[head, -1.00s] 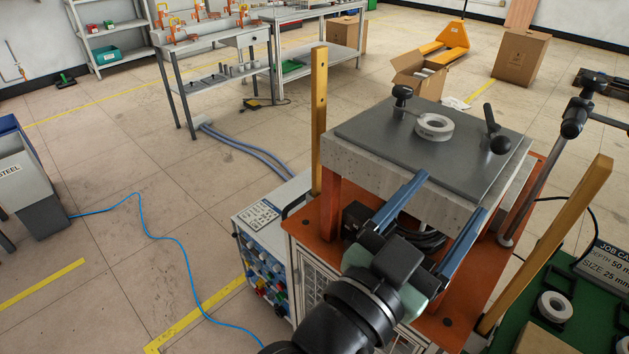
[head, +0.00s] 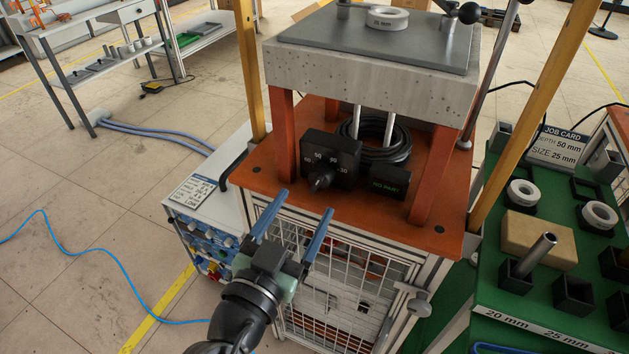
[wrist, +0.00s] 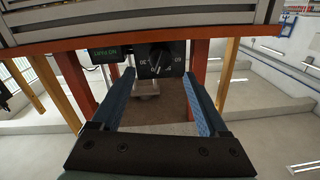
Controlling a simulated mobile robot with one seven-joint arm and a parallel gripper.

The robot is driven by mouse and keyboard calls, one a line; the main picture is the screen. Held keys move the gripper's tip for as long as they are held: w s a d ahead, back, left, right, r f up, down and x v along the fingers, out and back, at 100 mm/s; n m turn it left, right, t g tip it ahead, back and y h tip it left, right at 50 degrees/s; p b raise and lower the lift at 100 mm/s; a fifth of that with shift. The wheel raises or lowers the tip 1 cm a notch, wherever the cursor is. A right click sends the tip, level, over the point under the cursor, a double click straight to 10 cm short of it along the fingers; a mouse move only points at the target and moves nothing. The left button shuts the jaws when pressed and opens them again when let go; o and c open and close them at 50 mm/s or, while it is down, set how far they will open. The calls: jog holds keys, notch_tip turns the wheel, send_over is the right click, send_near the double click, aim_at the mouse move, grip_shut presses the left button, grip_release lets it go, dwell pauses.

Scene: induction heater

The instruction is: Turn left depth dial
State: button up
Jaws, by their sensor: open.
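The depth dial is a black knob (head: 320,179) on a dark box (head: 342,158) with white numbers, set on the orange shelf under the raised slab. The knob also shows in the wrist view (wrist: 158,59), turned about in the picture, straight ahead between my fingers. My gripper (head: 306,203) is open, with two blue fingers in front of and just below the knob. In the wrist view the fingers (wrist: 158,76) stand on either side of it, empty and apart from it. The setting that the knob points to is too small to tell.
A small box with green text (head: 390,183) sits right of the dial box. Orange legs (head: 283,122) and a coiled black cable (head: 385,140) are close by. A caged front (head: 345,275) lies below the shelf. A green bench with a job card (head: 558,145) stands right.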

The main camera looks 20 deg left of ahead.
aim_at(316, 186)
jog(key=w, duration=0.6)
jog(key=shift+w, duration=0.1)
grip_shut()
